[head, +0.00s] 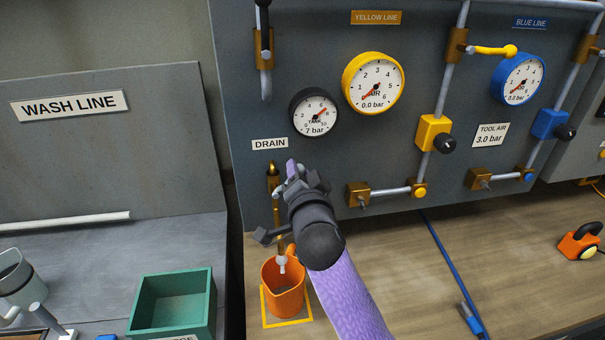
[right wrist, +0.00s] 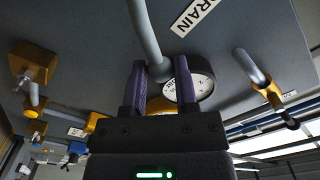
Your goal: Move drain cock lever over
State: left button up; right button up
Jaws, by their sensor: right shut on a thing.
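The drain cock (head: 274,182) is a brass fitting on the panel under the DRAIN label (head: 270,144). My right gripper (head: 291,172) is just right of it and hides part of it in the head view. In the right wrist view, the purple fingers (right wrist: 159,72) are shut on a grey rod, the drain cock lever (right wrist: 147,35), which runs up between them. Its far end is hidden. An orange jug (head: 284,298) stands below the drain outlet, inside a yellow square. My left gripper is not in view.
The black tank gauge (head: 314,112) reads about 7 bar. A yellow gauge (head: 373,83) and a blue gauge (head: 518,78) are on the same panel. A green bin (head: 172,304) stands left of the jug. A blue hose (head: 446,262) crosses the bench at right.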

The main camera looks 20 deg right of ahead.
jog(key=shift+w+a+r, duration=0.2)
jog(key=shift+a+r, duration=0.25)
jog(key=shift+a, duration=0.35)
jog(key=shift+w+a+r, duration=0.1)
jog(key=shift+a, duration=0.35)
jog(key=shift+w+a+r, duration=0.15)
jog(key=shift+a, duration=0.45)
jog(key=o, duration=1)
